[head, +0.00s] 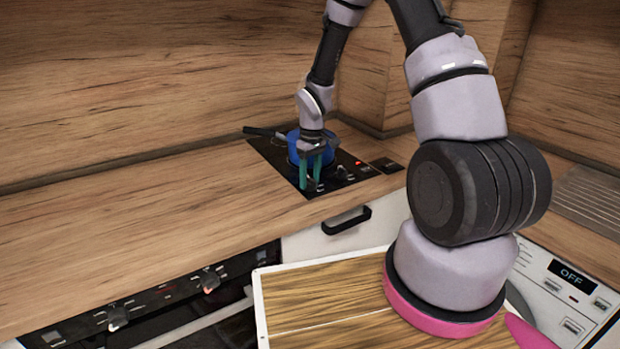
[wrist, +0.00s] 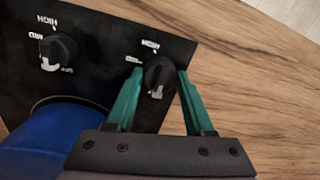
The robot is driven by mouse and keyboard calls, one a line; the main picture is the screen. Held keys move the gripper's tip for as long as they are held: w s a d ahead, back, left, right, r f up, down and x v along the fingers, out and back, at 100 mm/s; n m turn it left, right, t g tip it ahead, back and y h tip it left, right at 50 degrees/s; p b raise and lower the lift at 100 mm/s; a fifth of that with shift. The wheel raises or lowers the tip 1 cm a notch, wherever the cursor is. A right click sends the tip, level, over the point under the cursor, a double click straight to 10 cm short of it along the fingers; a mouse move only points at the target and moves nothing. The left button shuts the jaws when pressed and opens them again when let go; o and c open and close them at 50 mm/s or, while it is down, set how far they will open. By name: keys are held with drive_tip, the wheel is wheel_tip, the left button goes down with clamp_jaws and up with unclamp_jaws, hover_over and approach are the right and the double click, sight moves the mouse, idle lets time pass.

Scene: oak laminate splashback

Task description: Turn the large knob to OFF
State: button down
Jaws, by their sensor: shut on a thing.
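A black knob (wrist: 159,74) with a white pointer mark sits on the black cooktop panel (wrist: 100,88). My gripper (wrist: 159,76) has its green fingers on either side of this knob and is shut on it. The white mark points toward the bottom of the wrist view; HIGH is printed on the opposite side. A second black knob (wrist: 58,48) is to the left, with HIGH and MED printed beside it. The two knobs look similar in size. In the head view my gripper (head: 311,182) reaches down at the cooktop's front corner, with the fingers partly covering the knob.
A blue pot (head: 293,148) with a dark handle (head: 264,131) stands on the cooktop, close behind my gripper; it also shows in the wrist view (wrist: 38,148). A small red light (head: 358,163) glows on the panel. The wooden counter (head: 150,212) to the left is clear.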

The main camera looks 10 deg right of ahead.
drive_tip(key=shift+c, duration=1.4)
unclamp_jaws()
drive_tip(key=shift+r, duration=0.1)
wheel_tip(320, 180, up, 11)
drive_tip(key=shift+w+d+f, duration=0.15)
drive_tip(key=shift+d+f, duration=0.05)
drive_tip(key=shift+d, duration=0.05)
drive_tip(key=shift+r, duration=0.1)
drive_tip(key=s+d+r+m+t, duration=0.25)
drive_tip(key=s+r, duration=0.25)
drive_tip(key=r, duration=0.4)
drive_tip(key=s+d+r+m+t, duration=0.1)
drive_tip(key=s+r+m, duration=0.25)
drive_tip(key=r, duration=0.65)
drive_tip(key=s+d+r+m+t, duration=0.1)
drive_tip(key=s+r+m+t, duration=0.1)
drive_tip(key=s+r, duration=0.2)
drive_tip(key=s+r+m+t+y, duration=0.1)
drive_tip(key=s+r, duration=0.3)
drive_tip(key=s, duration=0.6)
drive_tip(key=shift+s+d+r+m+t, duration=0.3)
drive_tip(key=shift+d+m+t, duration=0.1)
drive_tip(key=shift+m+t, duration=0.2)
